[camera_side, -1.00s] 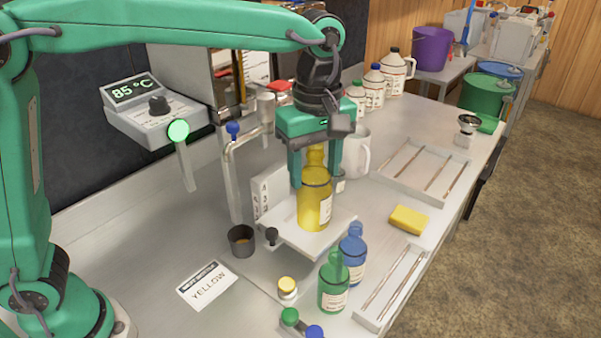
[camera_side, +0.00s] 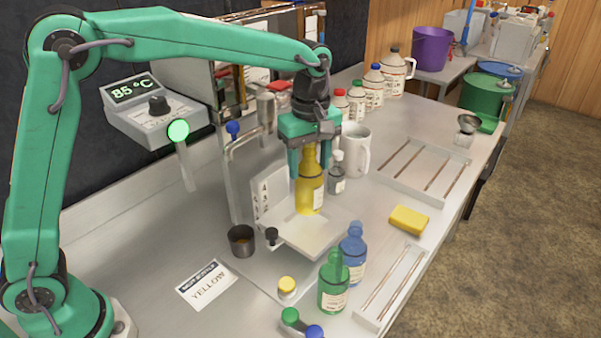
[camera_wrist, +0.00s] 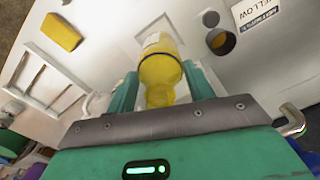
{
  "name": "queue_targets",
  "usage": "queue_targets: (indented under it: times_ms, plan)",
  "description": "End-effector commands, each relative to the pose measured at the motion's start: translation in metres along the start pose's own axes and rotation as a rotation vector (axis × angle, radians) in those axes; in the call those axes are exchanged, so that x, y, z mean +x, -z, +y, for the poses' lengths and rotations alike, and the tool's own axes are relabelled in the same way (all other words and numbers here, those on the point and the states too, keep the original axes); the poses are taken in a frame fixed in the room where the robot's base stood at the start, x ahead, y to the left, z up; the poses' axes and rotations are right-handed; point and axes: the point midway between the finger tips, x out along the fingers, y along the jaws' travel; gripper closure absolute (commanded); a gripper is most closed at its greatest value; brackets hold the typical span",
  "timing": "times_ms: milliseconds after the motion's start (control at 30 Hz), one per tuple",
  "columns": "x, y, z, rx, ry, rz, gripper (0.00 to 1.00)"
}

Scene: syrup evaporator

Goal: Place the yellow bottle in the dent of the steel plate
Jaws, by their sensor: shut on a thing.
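The yellow bottle (camera_side: 309,192) is upright between the fingers of my gripper (camera_side: 309,166), which is shut on its upper part. In the side view it appears over the rear part of the steel plate (camera_side: 308,240); I cannot tell whether its base touches the plate. The wrist view shows the bottle (camera_wrist: 160,70) between the green fingers of my gripper (camera_wrist: 162,84). The dent cannot be made out clearly in either view. A card reading YELLOW (camera_side: 206,284) lies to the left in front of the plate.
A green bottle (camera_side: 333,287) and a blue bottle (camera_side: 353,255) stand in front of the plate. A small grey bottle (camera_side: 337,182) and a white mug (camera_side: 355,152) are close behind my gripper. A dark cup (camera_side: 241,241) is left; a yellow sponge (camera_side: 409,220) is right.

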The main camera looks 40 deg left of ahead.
Motion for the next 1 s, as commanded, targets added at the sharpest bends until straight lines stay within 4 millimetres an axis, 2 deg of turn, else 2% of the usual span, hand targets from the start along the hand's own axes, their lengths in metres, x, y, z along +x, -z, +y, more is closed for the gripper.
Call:
queue_targets:
  times_ms: [400,900,933,1000]
  plan:
    - [0.036,0.000,0.000,0.000,0.001,0.000,0.95]
    - [0.043,0.000,0.000,-0.001,-0.001,0.000,0.95]
    - [0.043,0.000,0.000,-0.001,0.000,0.000,0.44]
    - [0.043,0.000,0.000,-0.001,0.000,0.000,0.30]
